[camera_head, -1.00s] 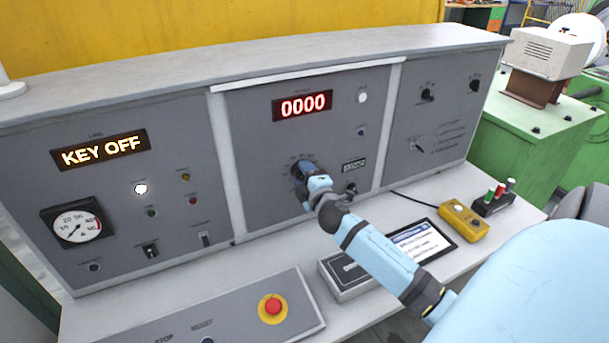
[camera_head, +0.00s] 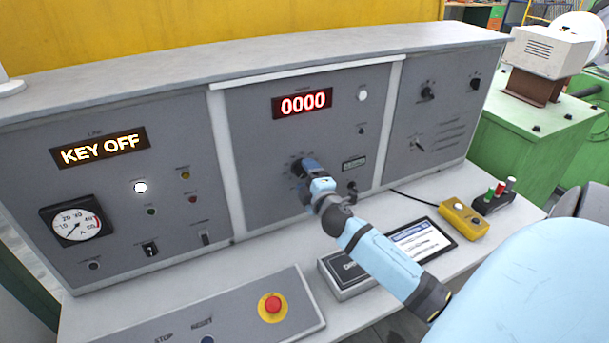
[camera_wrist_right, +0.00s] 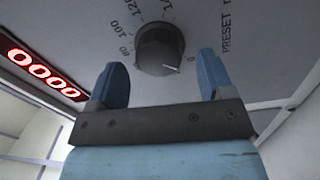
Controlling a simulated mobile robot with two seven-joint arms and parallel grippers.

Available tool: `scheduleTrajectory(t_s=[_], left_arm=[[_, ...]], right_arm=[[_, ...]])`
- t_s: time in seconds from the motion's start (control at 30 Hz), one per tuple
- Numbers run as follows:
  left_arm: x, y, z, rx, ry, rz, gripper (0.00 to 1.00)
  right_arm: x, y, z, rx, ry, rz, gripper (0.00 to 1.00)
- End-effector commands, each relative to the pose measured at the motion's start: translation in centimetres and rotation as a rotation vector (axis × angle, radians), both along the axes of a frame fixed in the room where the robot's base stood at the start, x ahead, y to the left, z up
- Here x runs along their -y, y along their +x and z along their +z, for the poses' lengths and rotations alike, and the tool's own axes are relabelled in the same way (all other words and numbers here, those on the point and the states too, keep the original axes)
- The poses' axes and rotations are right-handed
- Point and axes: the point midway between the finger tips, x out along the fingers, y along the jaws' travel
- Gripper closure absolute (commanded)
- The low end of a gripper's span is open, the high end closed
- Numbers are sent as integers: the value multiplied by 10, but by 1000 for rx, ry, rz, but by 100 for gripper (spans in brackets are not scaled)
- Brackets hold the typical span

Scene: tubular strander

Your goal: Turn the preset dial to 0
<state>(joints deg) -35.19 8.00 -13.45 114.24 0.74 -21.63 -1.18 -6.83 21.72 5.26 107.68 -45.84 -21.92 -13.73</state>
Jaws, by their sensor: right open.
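The preset dial (camera_wrist_right: 160,48) is a dark round knob on the grey panel, with numbers around it and "PRESET" printed beside it. In the right wrist view its white pointer line is turned toward the 0 mark (camera_wrist_right: 190,73). In the head view the dial (camera_head: 298,169) is partly hidden by my right gripper (camera_head: 309,166). In the right wrist view that gripper (camera_wrist_right: 161,62) is open, with one blue finger on each side and nothing between them. The dial stands just beyond the fingertips, apart from them. My left gripper is not in view.
A red display (camera_head: 302,103) above the dial reads 0000, and a left display (camera_head: 103,148) reads KEY OFF. A small black knob (camera_head: 351,188) sits right of the gripper. A tablet (camera_head: 421,240), a yellow box (camera_head: 463,217) and a red stop button (camera_head: 272,307) are on the desk.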

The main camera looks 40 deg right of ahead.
Motion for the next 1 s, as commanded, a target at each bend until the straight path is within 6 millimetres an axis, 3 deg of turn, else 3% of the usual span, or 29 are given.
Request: scheduleTrajectory(t_s=[0.3, 0.5, 0.7, 1.0], left_arm=[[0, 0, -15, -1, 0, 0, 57], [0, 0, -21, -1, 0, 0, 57], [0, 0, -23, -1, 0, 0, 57], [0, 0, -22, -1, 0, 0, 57]], right_arm=[[-24, -69, -7, -2, 3, 1, 26], [-34, -102, -8, -2, 0, -1, 26], [-39, -115, -7, 0, -1, 0, 26], [-39, -116, -6, 0, -1, 0, 26]])
